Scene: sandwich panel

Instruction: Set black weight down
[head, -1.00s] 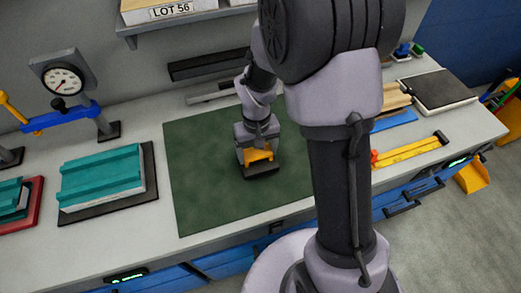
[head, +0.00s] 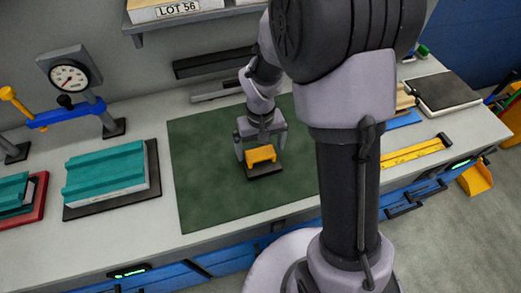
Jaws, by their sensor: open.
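The black weight (head: 265,171) is a dark block with a yellow handle (head: 261,155) on top. It rests on the green mat (head: 215,200), right of the mat's middle in the head view. My gripper (head: 261,152) is open above the weight, with its fingers on either side of the yellow handle. I cannot tell whether a finger still touches the handle.
Left of the mat, a teal ribbed panel (head: 105,168) lies on a dark plate, with a dial gauge stand (head: 68,77) behind it. A yellow tool (head: 412,151) lies at the right. The mat's front left part is clear.

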